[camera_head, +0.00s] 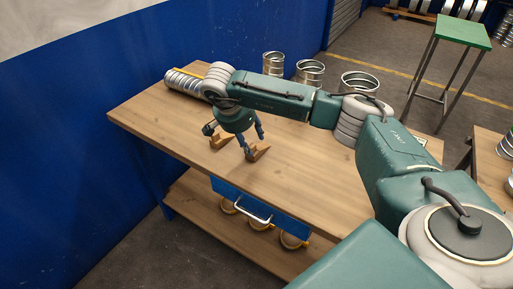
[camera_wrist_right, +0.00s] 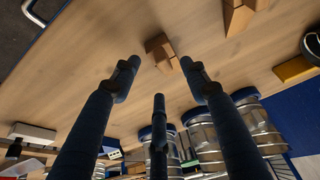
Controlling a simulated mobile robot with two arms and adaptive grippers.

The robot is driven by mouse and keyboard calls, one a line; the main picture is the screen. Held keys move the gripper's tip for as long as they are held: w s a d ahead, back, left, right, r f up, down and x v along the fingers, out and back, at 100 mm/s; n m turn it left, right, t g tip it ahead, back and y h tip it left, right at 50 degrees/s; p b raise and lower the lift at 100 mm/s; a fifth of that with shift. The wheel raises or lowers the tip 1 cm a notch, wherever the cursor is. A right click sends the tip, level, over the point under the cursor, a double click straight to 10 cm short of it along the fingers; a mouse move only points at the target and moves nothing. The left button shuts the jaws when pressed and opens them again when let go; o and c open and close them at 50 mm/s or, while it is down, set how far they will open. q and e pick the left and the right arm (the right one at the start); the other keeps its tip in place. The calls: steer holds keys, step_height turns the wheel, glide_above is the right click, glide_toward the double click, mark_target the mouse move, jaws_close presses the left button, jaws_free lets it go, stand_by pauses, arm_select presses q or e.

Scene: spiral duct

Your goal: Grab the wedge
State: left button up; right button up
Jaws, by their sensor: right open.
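Two small brown wooden wedges lie on the wooden workbench (camera_head: 155,120). In the head view one wedge (camera_head: 257,153) is at the tips of my right gripper (camera_head: 240,143), and the other wedge (camera_head: 221,141) is a little to its left. In the right wrist view the nearer wedge (camera_wrist_right: 162,54) sits just beyond and between the spread fingers of my right gripper (camera_wrist_right: 160,76). The second wedge (camera_wrist_right: 240,14) is farther off at the top right. My right gripper is open and empty. My left gripper is not in view.
A ribbed metal duct (camera_head: 184,84) lies at the bench's far left corner. Several open metal cylinders (camera_head: 309,72) stand along the back edge. A blue drawer (camera_head: 262,212) with a handle hangs under the front edge. A green-topped stool (camera_head: 463,31) stands behind. The bench's front left is clear.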

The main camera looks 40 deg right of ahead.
mark_target(252, 147)
steer(key=p+x, duration=0.2)
steer(key=x, duration=0.3)
steer(key=shift+a+f+p, duration=0.15)
steer(key=shift+f+p, duration=0.15)
steer(key=shift+p, duration=0.1)
steer(key=shift+f, duration=0.2)
jaws_close()
